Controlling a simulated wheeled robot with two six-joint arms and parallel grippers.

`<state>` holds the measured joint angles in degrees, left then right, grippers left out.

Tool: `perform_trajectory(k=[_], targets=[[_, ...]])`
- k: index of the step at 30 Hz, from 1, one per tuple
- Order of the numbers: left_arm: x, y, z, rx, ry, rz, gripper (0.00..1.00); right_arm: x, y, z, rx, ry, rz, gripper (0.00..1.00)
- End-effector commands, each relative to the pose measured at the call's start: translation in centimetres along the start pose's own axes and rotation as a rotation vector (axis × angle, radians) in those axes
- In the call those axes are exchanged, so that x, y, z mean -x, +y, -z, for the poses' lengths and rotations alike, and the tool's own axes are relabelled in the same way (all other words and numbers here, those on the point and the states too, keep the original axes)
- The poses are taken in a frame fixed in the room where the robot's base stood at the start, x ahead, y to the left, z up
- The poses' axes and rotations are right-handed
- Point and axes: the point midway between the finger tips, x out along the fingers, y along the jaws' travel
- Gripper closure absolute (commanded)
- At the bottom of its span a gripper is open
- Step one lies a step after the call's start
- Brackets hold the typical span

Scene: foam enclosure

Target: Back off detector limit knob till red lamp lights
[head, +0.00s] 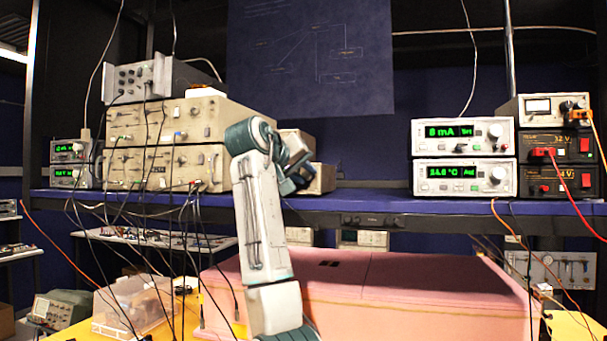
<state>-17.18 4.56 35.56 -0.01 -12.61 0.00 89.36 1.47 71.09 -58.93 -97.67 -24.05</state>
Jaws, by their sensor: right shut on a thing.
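My right arm rises from the bottom middle and bends over at the shelf. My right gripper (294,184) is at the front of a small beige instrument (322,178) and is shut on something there. The gripper hides what it holds, so the detector limit knob itself cannot be made out. Another beige box (297,142) sits just above, partly hidden by my wrist. I see no lit red lamp on the visible part of these boxes; the rest of their fronts is covered. My left gripper is out of view.
Large beige instruments (205,120) with hanging cables stand left of my arm on the blue shelf (370,204). White units with green displays (463,137) and power supplies with red switches (584,145) stand right. A pink foam enclosure (415,290) lies below.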

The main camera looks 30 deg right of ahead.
Motion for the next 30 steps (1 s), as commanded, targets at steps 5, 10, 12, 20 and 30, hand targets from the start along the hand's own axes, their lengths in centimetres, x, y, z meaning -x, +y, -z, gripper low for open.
perform_trajectory(k=[5, 10, 12, 20, 30], targets=[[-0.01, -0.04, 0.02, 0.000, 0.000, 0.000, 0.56, 0.06, 0.02, 0.07, 0.012, 0.002, -0.006, 1.00], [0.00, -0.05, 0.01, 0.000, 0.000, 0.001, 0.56, 0.06, 0.03, 0.07, 0.012, 0.002, -0.006, 1.00], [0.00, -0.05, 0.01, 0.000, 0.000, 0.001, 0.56, 0.06, 0.03, 0.07, 0.012, 0.002, -0.006, 1.00], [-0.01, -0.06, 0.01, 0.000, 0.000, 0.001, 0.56, 0.04, 0.01, 0.05, 0.012, 0.002, -0.005, 0.55], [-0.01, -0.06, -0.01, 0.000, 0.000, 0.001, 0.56, 0.01, -0.03, 0.02, 0.010, 0.000, -0.004, 0.55]])
